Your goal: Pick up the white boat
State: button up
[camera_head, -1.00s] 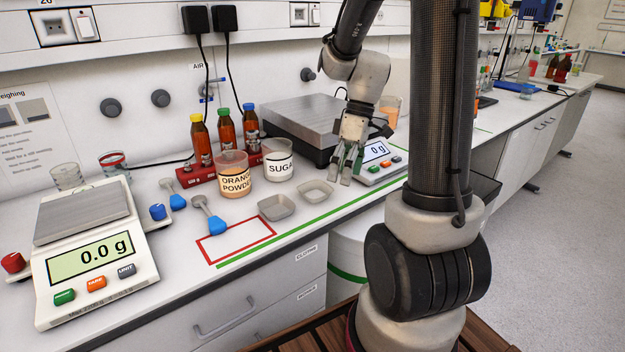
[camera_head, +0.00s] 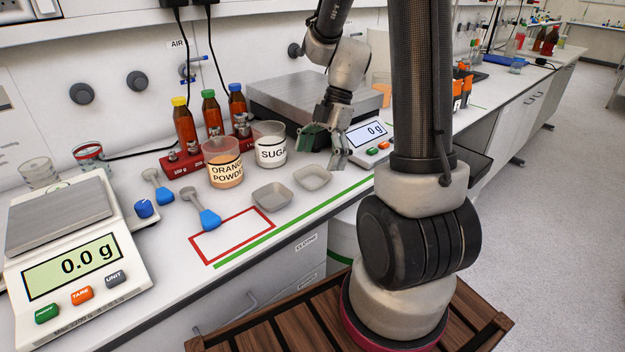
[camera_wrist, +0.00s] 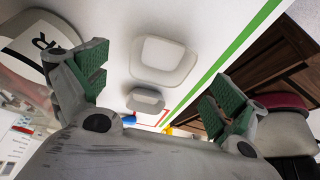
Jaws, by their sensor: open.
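Two small weighing boats lie on the bench. The paler white boat (camera_head: 312,177) is on the right, and a greyer boat (camera_head: 272,197) is to its left, close to the red rectangle. My gripper (camera_head: 325,148) is open and empty, just behind and above the white boat, apart from it. In the wrist view my gripper (camera_wrist: 158,88) has its green-padded fingers wide apart. The white boat (camera_wrist: 160,62) shows large between them, and the greyer boat (camera_wrist: 145,100) shows smaller beyond it.
The sugar beaker (camera_head: 270,150) and orange powder beaker (camera_head: 223,170) stand left of my gripper. A small scale (camera_head: 368,140) is to its right, and a large grey balance (camera_head: 300,100) is behind. The green line (camera_head: 300,225) runs near the bench's front edge.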

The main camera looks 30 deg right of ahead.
aim_at(310, 182)
jog(key=shift+x, duration=1.95)
jog(key=shift+s+a, duration=0.1)
jog(key=c, duration=1)
jog(key=shift+o, duration=0.2)
jog(key=shift+r, duration=0.15)
